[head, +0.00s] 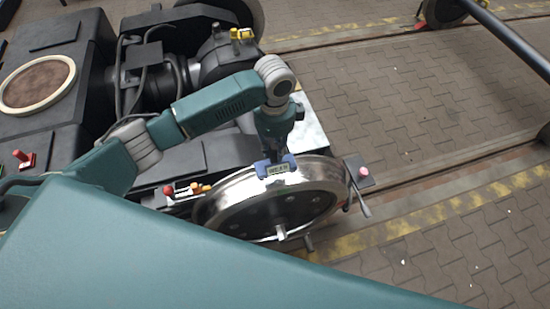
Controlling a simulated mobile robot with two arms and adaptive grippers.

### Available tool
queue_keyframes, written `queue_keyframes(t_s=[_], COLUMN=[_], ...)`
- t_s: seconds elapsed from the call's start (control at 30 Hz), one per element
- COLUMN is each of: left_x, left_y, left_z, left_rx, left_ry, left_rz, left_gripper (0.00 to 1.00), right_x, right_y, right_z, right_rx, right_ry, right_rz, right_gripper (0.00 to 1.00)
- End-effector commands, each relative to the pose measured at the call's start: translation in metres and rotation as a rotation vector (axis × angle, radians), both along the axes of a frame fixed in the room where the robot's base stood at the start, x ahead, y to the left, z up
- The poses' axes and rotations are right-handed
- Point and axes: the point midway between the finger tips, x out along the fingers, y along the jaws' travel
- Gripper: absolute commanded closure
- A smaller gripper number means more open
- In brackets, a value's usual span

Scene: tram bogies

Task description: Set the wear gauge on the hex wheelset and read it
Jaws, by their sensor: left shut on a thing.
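The wheelset's near wheel (225,195) is a shiny steel wheel with a dark face and a pale hub piece at its centre; I cannot clearly tell the hub's shape. The wear gauge (277,169) is a small blue device with a greenish display, at the top of the wheel's rim. It appears to touch the rim. The display's characters are too small to read surely. My left gripper (275,155) comes down from above and is shut on the gauge. Its fingertips are partly hidden. My right gripper is not in view.
The dark bogie frame (80,85) fills the upper left, with cables and a round brown pad (38,82). A plate with a pink knob (363,172) and a lever stands right of the wheel. Brick paving (400,100) with rails and yellow lines is open at right.

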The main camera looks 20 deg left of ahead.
Motion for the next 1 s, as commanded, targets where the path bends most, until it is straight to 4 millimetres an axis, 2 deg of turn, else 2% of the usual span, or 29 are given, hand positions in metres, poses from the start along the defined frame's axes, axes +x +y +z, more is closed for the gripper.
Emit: queue_keyframes(t_s=[0.17,0.43,0.93,0.97,1.0], left_x=[0.001,0.000,0.000,0.000,0.000], left_y=[0.000,0.000,0.000,0.000,0.000], left_z=[-0.015,-0.052,-0.062,-0.062,-0.062], left_rx=[0.000,0.000,0.000,0.001,0.001], left_ry=[0.000,0.001,-0.001,-0.001,-0.001], left_rz=[0.001,0.002,0.001,0.001,0.001], left_gripper=[1.00,1.00,1.00,0.74,0.66], right_x=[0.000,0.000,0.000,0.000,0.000], right_y=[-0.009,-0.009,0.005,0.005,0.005], right_z=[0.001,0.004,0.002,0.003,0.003], right_rx=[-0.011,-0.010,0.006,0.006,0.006], right_ry=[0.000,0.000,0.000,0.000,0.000], right_rz=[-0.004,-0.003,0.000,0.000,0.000], right_gripper=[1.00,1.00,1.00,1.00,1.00])
